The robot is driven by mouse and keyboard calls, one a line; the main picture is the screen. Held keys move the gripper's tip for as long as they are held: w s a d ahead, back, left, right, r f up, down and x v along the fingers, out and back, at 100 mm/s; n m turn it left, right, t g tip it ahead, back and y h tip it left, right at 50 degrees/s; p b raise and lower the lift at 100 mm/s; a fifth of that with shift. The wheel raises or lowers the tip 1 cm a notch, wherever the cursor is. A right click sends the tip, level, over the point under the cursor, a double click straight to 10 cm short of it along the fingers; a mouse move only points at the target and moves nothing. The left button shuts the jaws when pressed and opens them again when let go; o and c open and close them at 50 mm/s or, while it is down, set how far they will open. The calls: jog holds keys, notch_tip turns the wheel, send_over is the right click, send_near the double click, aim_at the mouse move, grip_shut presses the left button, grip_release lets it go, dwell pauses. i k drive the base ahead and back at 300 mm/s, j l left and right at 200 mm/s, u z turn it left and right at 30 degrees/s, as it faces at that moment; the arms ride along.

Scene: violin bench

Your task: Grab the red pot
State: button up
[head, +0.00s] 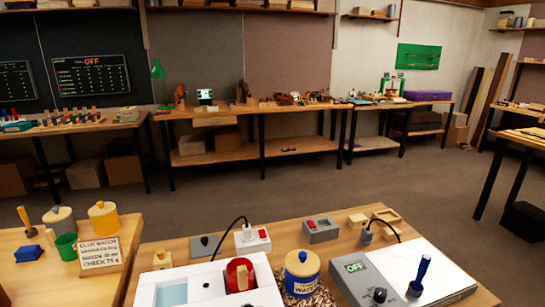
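The red pot (232,269) is at the bottom middle of the head view, set in the top of a white box-shaped unit (205,290) on the near wooden bench. Its round rim and part of its inside show, with a pale upright piece at its right side. How deep it sits in the unit cannot be told. My gripper is not in view, and nothing is seen touching the pot.
A blue pot with a yellow lid (302,264) stands close right of the unit. Further right is a grey device with an OFF display (355,267) and a blue-handled tool (421,272). A corded socket (252,240) stands behind the pot. A lettered sign (100,253) is left.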

aim_at(240, 274)
jog(key=i+j, duration=0.2)
jog(key=i, duration=0.25)
jog(key=i+u, duration=0.1)
jog(key=u, duration=0.3)
jog(key=i+u, duration=0.1)
jog(key=u, duration=0.25)
jog(key=i+u, duration=0.1)
jog(key=u, duration=0.75)
